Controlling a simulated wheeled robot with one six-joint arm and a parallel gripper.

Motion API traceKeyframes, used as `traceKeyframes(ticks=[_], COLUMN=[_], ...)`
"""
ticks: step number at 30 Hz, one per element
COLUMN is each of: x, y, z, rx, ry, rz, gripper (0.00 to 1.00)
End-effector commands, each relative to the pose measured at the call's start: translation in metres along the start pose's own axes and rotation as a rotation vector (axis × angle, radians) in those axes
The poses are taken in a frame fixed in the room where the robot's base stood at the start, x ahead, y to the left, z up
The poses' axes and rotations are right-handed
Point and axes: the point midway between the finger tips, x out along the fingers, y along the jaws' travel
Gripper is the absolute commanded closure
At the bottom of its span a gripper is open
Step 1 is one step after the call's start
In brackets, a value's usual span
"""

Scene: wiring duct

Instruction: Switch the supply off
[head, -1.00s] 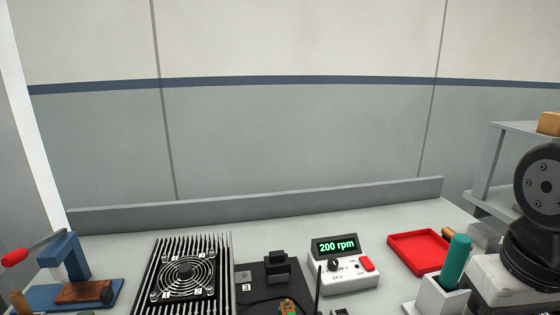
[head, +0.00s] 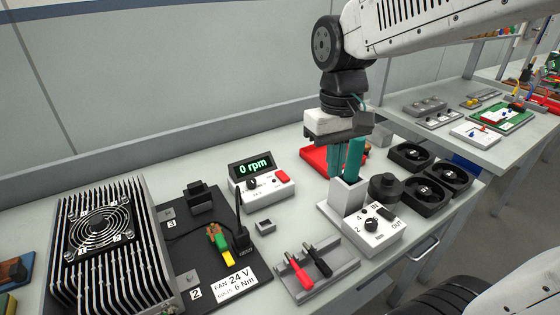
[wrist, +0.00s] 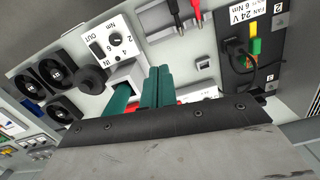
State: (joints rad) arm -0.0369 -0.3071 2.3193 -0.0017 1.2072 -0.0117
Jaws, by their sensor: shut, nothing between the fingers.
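The supply (head: 263,190) is a white box with a dark display reading 0 rpm in green, a black knob (head: 253,183) and a red switch (head: 282,176). The switch's position is too small to tell. My gripper (head: 336,172) is to the right of the supply in the head view, pointing down, apart from the switch, its teal fingers together and empty. In the wrist view the closed fingers (wrist: 157,80) partly cover the scene, and only part of the supply (wrist: 205,94) shows beside them.
A teal-handled tool (head: 355,158) stands in a white holder (head: 348,194) close to my fingers. A red tray (head: 315,157) lies behind them. A torque tester (head: 374,232), black fans (head: 428,178), a probe rack (head: 313,275) and the finned heatsink with fan (head: 105,250) stand around.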

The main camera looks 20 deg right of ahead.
Motion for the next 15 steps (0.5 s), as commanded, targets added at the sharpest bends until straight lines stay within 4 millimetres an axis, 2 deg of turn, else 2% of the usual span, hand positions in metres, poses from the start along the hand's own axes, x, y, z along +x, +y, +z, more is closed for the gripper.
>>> traceKeyframes(ticks=[1, 15], x=[0.001, 0.015], y=[-0.001, -0.008], z=[-0.016, -0.162], rx=[-0.007, -0.080], ry=[-0.011, -0.021], rz=[0.000, -0.001], gripper=[1.00, 1.00])
